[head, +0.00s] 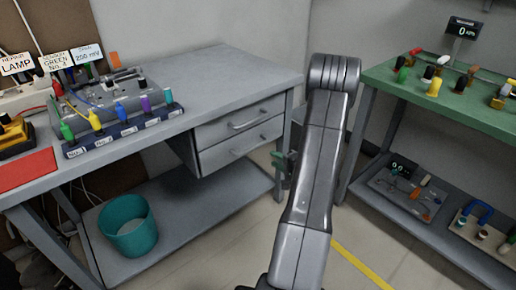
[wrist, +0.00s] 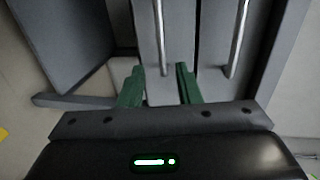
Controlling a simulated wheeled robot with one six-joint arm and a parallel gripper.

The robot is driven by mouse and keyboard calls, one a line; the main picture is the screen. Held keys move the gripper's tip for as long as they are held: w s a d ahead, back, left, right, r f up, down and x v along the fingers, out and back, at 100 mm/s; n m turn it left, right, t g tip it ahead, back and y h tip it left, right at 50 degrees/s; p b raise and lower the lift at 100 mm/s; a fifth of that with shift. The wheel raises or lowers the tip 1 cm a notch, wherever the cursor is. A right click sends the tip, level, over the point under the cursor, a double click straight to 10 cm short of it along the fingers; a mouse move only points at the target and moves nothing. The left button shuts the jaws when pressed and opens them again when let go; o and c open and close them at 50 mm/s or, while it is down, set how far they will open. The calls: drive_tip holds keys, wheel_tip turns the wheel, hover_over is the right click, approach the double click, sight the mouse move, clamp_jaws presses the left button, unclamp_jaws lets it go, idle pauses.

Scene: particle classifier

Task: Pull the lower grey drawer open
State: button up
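The grey bench holds two stacked drawers, both closed. The lower grey drawer (head: 222,155) has a bar handle (head: 248,146), and the upper drawer (head: 222,127) sits just above it. My gripper (head: 279,160) is to the right of the drawer fronts in the head view, partly hidden behind my arm. In the wrist view the green fingers of my gripper (wrist: 160,76) are apart, with nothing held between them. The lower drawer's handle (wrist: 159,38) lines up with the gap between them; the remaining distance is unclear. The upper handle (wrist: 238,40) is farther right.
A teal bin (head: 128,238) stands on the bench's lower shelf (head: 205,222). A green-topped table (head: 455,110) with several small parts is at the right, with a shelf below. Bare floor (head: 320,250) lies between the bench and table.

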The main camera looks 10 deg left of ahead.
sight(253, 148)
drive_tip(key=b+x, duration=0.3)
drive_tip(key=x, duration=1)
drive_tip(key=shift+w+a, duration=0.15)
drive_tip(key=shift+a, duration=0.15)
clamp_jaws()
